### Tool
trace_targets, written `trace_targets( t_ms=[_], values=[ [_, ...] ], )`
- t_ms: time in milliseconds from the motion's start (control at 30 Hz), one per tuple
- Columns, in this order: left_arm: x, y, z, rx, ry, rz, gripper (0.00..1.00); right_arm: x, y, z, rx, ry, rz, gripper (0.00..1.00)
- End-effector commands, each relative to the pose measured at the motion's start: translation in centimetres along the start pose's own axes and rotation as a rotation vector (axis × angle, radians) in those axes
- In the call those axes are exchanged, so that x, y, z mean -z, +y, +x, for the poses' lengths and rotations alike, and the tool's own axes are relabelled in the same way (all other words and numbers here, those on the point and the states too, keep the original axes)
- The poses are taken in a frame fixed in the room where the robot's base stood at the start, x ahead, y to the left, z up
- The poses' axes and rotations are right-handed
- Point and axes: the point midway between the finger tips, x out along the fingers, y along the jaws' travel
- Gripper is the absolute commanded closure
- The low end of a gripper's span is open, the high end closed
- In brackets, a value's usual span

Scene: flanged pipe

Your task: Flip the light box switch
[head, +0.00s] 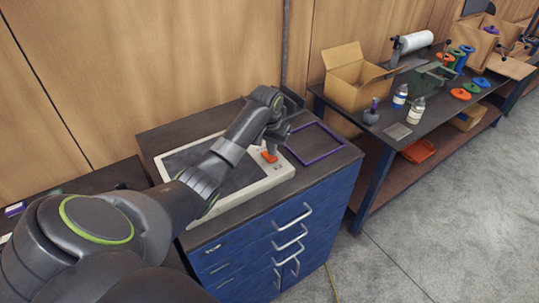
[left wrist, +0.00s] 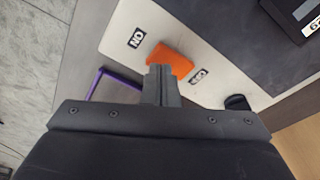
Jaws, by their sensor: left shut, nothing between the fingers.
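The light box (head: 279,176) lies on the blue cabinet, a pale frame around a dark, unlit panel (head: 238,178). Its orange switch (head: 269,157) is at the right end. In the left wrist view the orange switch (left wrist: 172,62) lies between an ON label (left wrist: 137,38) and an OFF label (left wrist: 198,76); I cannot tell which way it is tilted. My left gripper (head: 270,148) is shut and empty, pointing down right at the switch. Its fingertips (left wrist: 160,72) overlap the switch's near edge in the left wrist view; contact is unclear. My right gripper is not in view.
A purple frame (head: 316,143) lies flat on the cabinet top (head: 345,152), right of the light box. A dark round knob (left wrist: 237,102) sits near the OFF label. A bench at right holds a cardboard box (head: 352,92), bottles (head: 416,110) and coloured flanges (head: 461,94).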

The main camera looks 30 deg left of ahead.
Motion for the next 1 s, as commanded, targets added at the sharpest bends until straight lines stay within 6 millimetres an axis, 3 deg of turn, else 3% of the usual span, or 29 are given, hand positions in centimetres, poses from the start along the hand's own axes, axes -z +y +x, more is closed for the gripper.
trace_targets(
  t_ms=[1000],
  values=[
    [-0.2, 0.0, 1.5, 0.0, 0.0, 0.0, 1.0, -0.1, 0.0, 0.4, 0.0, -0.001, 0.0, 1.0]
  ],
)
